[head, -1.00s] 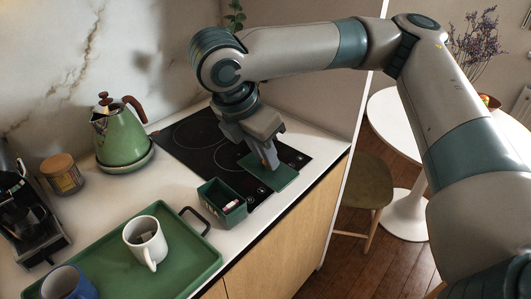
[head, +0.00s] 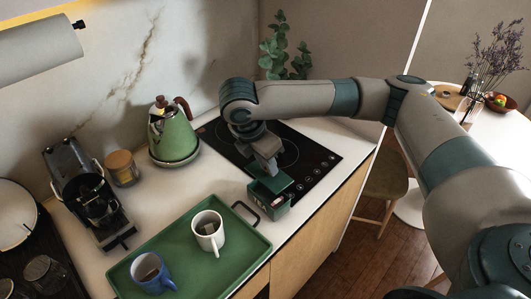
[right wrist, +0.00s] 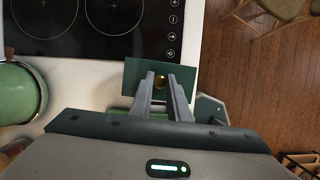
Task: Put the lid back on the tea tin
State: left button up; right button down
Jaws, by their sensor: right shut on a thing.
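The tea tin (head: 276,212) is a dark green open box on the counter at the cooktop's near edge. Small pale and reddish contents show inside it. My right gripper (head: 270,172) is shut on the knob of the flat green lid (head: 283,182). The lid is over the far part of the tin's opening; the near part is uncovered. I cannot tell whether lid and rim touch. In the right wrist view the lid (right wrist: 137,75) shows between and beyond the fingers (right wrist: 165,85), with its brass knob between them. My left gripper is out of view.
A green tray (head: 180,262) with a white mug (head: 208,232) and a blue mug (head: 151,272) stands left of the tin. Its black handle is close to the tin. A green kettle (head: 173,135) is farther back. The black cooktop (head: 310,160) is clear.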

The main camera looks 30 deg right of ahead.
aim_at(267, 174)
jog(key=shift+f, duration=0.15)
jog(key=shift+f, duration=0.1)
dwell(0.4)
notch_tip(267, 174, down, 4)
jog(key=b, duration=0.5)
jog(key=shift+f+b, duration=0.15)
jog(key=shift+b, duration=0.2)
jog(key=shift+f, duration=1)
jog(key=shift+f+p, duration=0.25)
jog(key=shift+p, duration=2.15)
dwell(2.8)
